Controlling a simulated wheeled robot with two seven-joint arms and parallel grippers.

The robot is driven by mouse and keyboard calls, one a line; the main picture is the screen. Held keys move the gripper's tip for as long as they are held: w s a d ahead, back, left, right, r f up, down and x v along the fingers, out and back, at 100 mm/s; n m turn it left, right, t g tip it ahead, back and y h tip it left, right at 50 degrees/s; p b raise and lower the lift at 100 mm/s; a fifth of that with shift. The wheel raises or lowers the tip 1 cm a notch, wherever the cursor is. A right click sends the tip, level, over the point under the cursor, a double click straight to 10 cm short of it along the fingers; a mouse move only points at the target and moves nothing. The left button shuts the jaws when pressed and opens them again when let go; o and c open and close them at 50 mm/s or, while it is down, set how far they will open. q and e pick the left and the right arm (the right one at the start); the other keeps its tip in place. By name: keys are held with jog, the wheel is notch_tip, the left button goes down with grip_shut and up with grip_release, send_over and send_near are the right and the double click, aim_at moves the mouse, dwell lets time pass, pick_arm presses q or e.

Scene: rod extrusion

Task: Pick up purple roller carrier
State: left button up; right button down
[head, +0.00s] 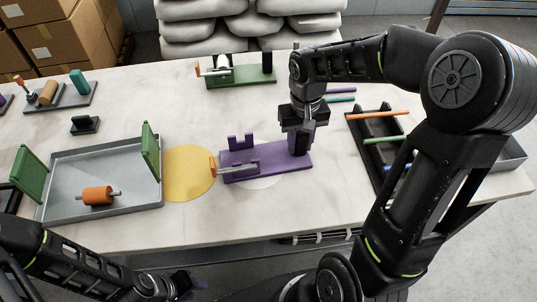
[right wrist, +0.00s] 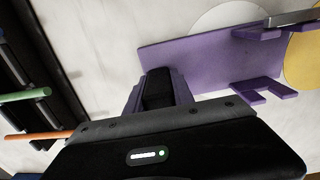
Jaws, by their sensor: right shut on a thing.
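The purple roller carrier (head: 275,163) is a flat purple base with notched uprights at its left part and a post at its right end. It lies on or just over the table; I cannot tell if there is a gap. A grey bar with an orange end (head: 213,167) crosses its front left edge. My right gripper (head: 299,148) points down and is shut on the post. In the right wrist view the purple base (right wrist: 195,55) extends beyond the gripper (right wrist: 158,92). My left gripper (head: 185,285) is low at the front edge; its jaws are unclear.
A yellow disc (head: 188,175) lies left of the carrier. A grey tray (head: 70,170) with green end plates and an orange roller (head: 98,195) is further left. A green carrier (head: 240,80) stands behind. A black rack (head: 375,155) with coloured rods is at the right.

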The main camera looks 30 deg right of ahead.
notch_tip(320, 180, up, 10)
jog(key=shift+r, duration=0.1)
dwell(0.5)
dwell(0.6)
